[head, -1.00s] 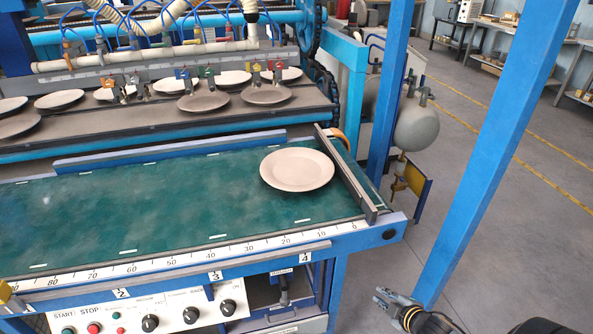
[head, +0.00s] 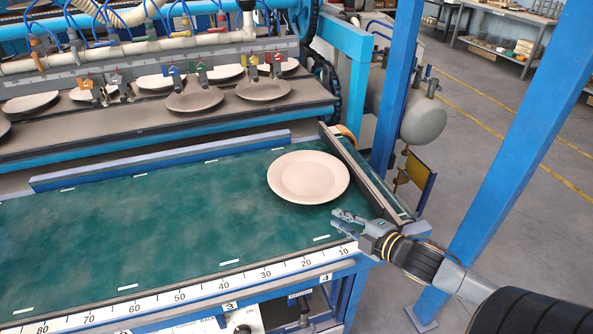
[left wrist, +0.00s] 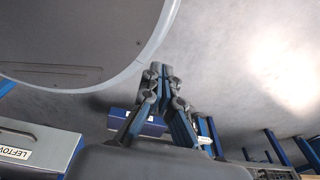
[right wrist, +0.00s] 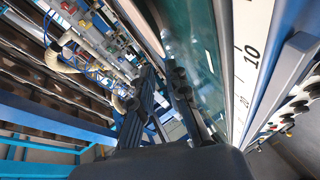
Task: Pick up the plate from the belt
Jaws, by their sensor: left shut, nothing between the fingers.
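The plate (head: 308,177) is a round, pale beige dish lying flat on the green belt (head: 190,220), near the belt's right end. My right gripper (head: 337,221) is just in front of the plate's near right edge, over the belt's front right corner, and does not touch the plate. Its fingers stand apart and empty; they also show in the right wrist view (right wrist: 163,72).
A dark rail (head: 360,175) closes the belt's right end. A numbered white scale (head: 215,287) runs along the front edge. Several other plates lie on the machine bed (head: 140,128) behind. The belt left of the plate is clear.

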